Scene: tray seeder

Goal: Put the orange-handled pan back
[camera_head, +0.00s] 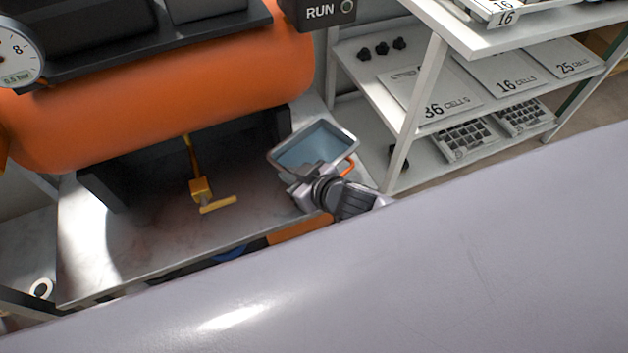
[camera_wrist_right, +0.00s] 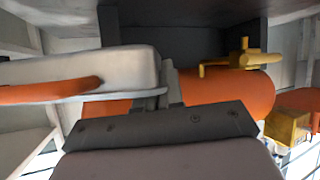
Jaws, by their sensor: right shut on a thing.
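The pan (camera_head: 318,147) is a grey rectangular tray with a bluish inside and an orange handle (camera_head: 350,167) on its right side. My right gripper (camera_head: 312,174) is shut on the pan at its near edge, just above the right end of the metal shelf. The pan is tilted in the head view, and I cannot tell whether it touches the shelf. In the right wrist view the pan (camera_wrist_right: 125,68) fills the left side, with its orange handle (camera_wrist_right: 50,92) in front; the fingertips are hard to make out there. My left gripper is not in view.
The metal shelf (camera_head: 150,250) lies below an orange tank (camera_head: 180,90). A yellow valve (camera_head: 202,190) with a T-handle stands left of the pan. A white rack (camera_head: 410,110) with cell plates and trays stands to the right.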

